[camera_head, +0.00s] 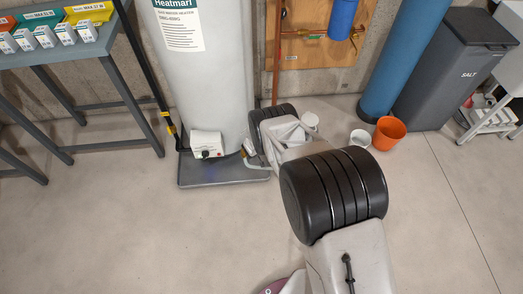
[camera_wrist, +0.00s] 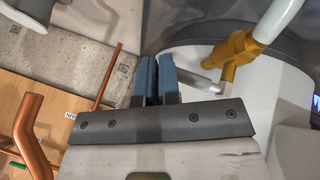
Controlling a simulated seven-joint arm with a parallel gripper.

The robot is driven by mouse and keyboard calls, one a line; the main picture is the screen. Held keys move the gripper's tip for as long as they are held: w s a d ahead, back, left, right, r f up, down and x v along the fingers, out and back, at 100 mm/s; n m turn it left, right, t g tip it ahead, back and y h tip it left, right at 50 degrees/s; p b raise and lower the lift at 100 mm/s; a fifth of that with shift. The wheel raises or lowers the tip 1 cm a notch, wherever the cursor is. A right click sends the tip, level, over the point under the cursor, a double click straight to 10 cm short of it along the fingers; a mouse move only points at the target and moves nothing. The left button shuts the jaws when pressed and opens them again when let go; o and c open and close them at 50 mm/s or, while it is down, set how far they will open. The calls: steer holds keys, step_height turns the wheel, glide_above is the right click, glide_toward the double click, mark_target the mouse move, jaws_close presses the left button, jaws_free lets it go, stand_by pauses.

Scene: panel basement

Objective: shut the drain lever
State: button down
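The brass drain valve (camera_wrist: 238,52) is at the upper right of the wrist view, on the white heater body. A pale hose (camera_wrist: 281,17) runs up from it. A short grey metal piece (camera_wrist: 213,89), perhaps the drain lever, lies between the valve and my gripper's right finger; I cannot tell whether they touch. My gripper (camera_wrist: 159,70) points up in the wrist view, its two blue fingers close together with nothing visible between them. In the head view the heater (camera_head: 213,80) stands at the back, its drain area (camera_head: 249,148) beside my wrist; my fingers are hidden there.
A grey drip pan (camera_head: 215,182) sits under the heater. Copper pipe (camera_head: 276,55) and a plywood panel (camera_head: 340,45) are behind my arm. A white bucket (camera_head: 360,138) and an orange bucket (camera_head: 390,132) stand to the right. A workbench (camera_head: 75,60) stands left.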

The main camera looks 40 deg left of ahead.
steer(key=shift+w, duration=0.2)
steer(key=s+d+r, duration=0.3)
steer(key=d+r, duration=0.5)
steer(key=r, duration=0.1)
steer(key=shift+s+d, duration=0.2)
steer(key=shift+s, duration=0.05)
stand_by(1.1)
stand_by(0.4)
steer(key=shift+r, duration=0.1)
